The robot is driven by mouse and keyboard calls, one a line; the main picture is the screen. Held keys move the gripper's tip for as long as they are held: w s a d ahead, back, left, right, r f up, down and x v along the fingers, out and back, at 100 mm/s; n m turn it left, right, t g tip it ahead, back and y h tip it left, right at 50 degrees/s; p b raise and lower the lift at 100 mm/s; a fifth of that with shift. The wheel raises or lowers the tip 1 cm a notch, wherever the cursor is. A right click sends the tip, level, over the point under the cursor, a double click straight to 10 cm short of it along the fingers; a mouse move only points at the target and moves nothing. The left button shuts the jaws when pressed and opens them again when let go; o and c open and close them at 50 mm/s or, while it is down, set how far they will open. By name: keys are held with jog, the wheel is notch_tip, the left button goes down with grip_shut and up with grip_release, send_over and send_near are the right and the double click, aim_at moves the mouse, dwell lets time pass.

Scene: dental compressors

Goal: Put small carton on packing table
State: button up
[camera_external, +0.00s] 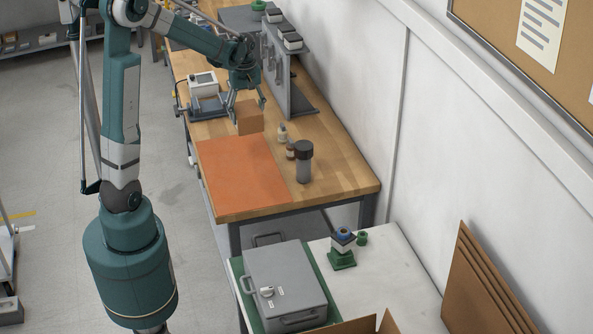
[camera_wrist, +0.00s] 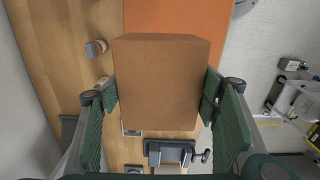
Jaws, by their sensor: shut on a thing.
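The small carton (camera_external: 249,119) is a plain brown box at the far edge of the orange mat. My gripper (camera_external: 247,103) is shut on it from above. In the wrist view the carton (camera_wrist: 160,82) fills the space between my two green fingers and hides part of the table and mat. I cannot tell whether its underside touches the wooden workbench (camera_external: 345,179) or hangs just above it. A white-topped table (camera_external: 392,286) stands nearer the camera; which table is the packing table is not marked.
The orange mat (camera_external: 243,172) is bare. A dark-capped bottle (camera_external: 304,164) and small bottles stand to its right. A metal bracket (camera_external: 288,85) and a white device (camera_external: 203,84) stand behind. A grey case (camera_external: 284,283) and green fixture (camera_external: 342,258) occupy the white-topped table.

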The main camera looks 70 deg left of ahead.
jog(key=shift+w+d+r, duration=0.1)
jog(key=shift+r, duration=0.5)
jog(key=shift+w+d+r, duration=0.1)
jog(key=shift+r, duration=0.5)
jog(key=w+d+m+b, duration=0.2)
jog(key=w+d+m, duration=0.4)
jog(key=w+d, duration=1.1)
jog(key=w+d+m+b, duration=0.1)
jog(key=w+d+m, duration=0.2)
jog(key=d, duration=1.1)
jog(key=w+d+m+b, duration=0.1)
jog(key=w+d+m, duration=0.2)
jog(key=d, duration=1.2)
jog(key=s+d+m+b, duration=0.1)
jog(key=s+d+m, duration=0.15)
jog(key=d, duration=1.35)
jog(key=s+d+m+b, duration=0.15)
jog(key=d+m, duration=0.25)
jog(key=d, duration=1.3)
notch_tip(320, 180, down, 17)
jog(key=shift+a, duration=0.2)
jog(key=shift+f, duration=0.2)
